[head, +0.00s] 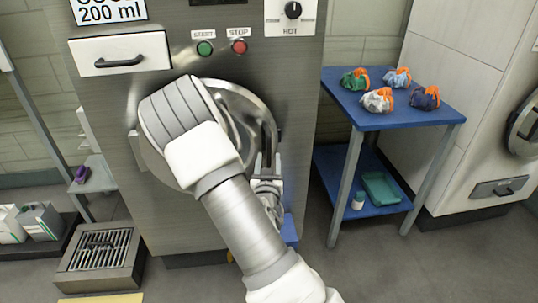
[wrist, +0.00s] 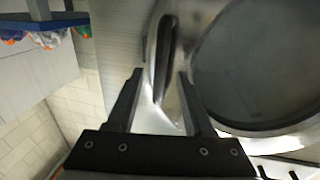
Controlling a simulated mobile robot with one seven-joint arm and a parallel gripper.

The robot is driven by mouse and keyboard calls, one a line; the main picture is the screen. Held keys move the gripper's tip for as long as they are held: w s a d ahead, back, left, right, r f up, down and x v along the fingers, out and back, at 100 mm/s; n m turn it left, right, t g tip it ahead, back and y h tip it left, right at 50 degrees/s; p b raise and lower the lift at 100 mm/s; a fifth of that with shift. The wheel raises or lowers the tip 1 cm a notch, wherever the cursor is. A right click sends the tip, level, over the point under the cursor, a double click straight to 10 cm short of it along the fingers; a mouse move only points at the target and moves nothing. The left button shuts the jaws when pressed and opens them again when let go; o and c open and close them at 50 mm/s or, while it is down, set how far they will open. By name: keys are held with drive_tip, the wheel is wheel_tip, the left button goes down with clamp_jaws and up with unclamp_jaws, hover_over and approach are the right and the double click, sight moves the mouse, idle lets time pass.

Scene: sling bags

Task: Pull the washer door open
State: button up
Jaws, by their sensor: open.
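The washer (head: 290,75) is a grey metal machine with a round steel door (head: 246,100) in its front. My arm covers much of the door in the head view, and I cannot tell whether it is fully closed. A dark upright handle (head: 269,140) is on the door's right side. In the wrist view the handle (wrist: 166,50) shows beside the door's dark round glass (wrist: 265,65). My gripper (wrist: 161,82) is open, its two fingers pointing at the handle, one toward each side of it. In the head view my gripper (head: 267,188) is partly hidden by my arm; contact is unclear.
A blue two-level table (head: 400,112) stands right of the washer with several small bags (head: 378,100) on top. A second machine (head: 465,100) is at far right. A floor drain grate (head: 98,252) is at lower left.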

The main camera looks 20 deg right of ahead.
sight(269, 154)
drive_tip(key=shift+x, duration=2.2)
drive_tip(key=shift+c, duration=0.2)
clamp_jaws()
